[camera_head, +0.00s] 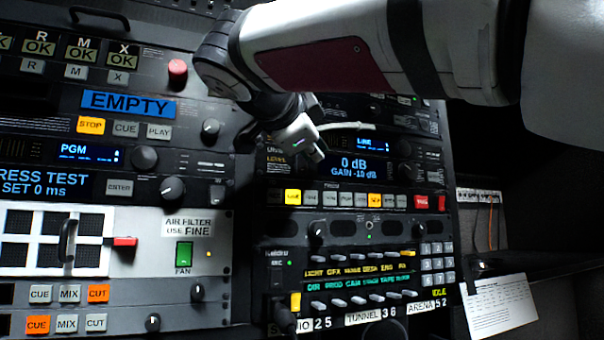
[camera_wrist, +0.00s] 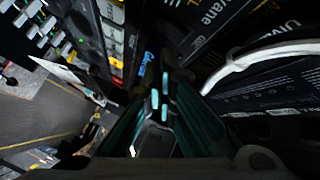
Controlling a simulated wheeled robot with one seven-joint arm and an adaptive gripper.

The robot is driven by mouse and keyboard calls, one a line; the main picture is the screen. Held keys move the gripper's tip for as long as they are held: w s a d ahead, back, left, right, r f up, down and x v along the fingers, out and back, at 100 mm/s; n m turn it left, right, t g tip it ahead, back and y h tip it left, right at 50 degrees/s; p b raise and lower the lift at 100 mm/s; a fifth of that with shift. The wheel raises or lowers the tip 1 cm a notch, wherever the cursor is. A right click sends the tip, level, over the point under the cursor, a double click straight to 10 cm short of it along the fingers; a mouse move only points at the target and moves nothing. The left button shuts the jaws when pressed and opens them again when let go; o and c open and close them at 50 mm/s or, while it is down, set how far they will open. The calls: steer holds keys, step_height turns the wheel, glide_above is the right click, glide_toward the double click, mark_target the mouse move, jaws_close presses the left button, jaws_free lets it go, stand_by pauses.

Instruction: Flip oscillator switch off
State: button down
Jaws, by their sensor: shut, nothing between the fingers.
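My gripper (camera_head: 316,152) is shut and empty. It hangs in front of the upper right rack units, just left of the blue gain display (camera_head: 360,168). Its closed fingers also show in the wrist view (camera_wrist: 160,93), pointing at the dark equipment. No label I can read says oscillator. A small round control (camera_head: 369,225) with a green light under it sits on the dark panel below the gripper. Two rows of small toggle levers (camera_head: 360,285) lie lower on that panel. I cannot tell which control is the oscillator switch.
A white panel (camera_head: 140,225) with a lit green fan switch (camera_head: 184,254) is at the left. A pale cable (camera_head: 345,127) passes close by my gripper; it is large in the wrist view (camera_wrist: 262,57). A paper sheet (camera_head: 500,306) is at the lower right.

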steer(key=shift+w, duration=0.1)
steer(key=shift+w+a, duration=0.15)
steer(key=shift+w, duration=0.1)
stand_by(0.3)
steer(key=shift+w+a+r, duration=0.1)
steer(key=shift+w, duration=0.2)
stand_by(0.6)
steer(key=shift+s+b, duration=0.15)
steer(key=shift+b, duration=0.2)
steer(key=shift+s+d+b, duration=0.25)
steer(key=shift+s+b, duration=0.15)
steer(key=shift+s, duration=0.15)
steer(key=shift+s+d+f+b, duration=0.15)
steer(key=shift+s+d+b, duration=0.25)
steer(key=shift+s, duration=0.35)
steer(key=shift+s+d+f+b, duration=0.1)
steer(key=shift+s+d+b, duration=0.15)
steer(key=shift+s+b, duration=0.4)
steer(key=shift+s+d+f+b, duration=0.15)
steer(key=shift+s+d+b, duration=0.15)
steer(key=shift+s, duration=0.6)
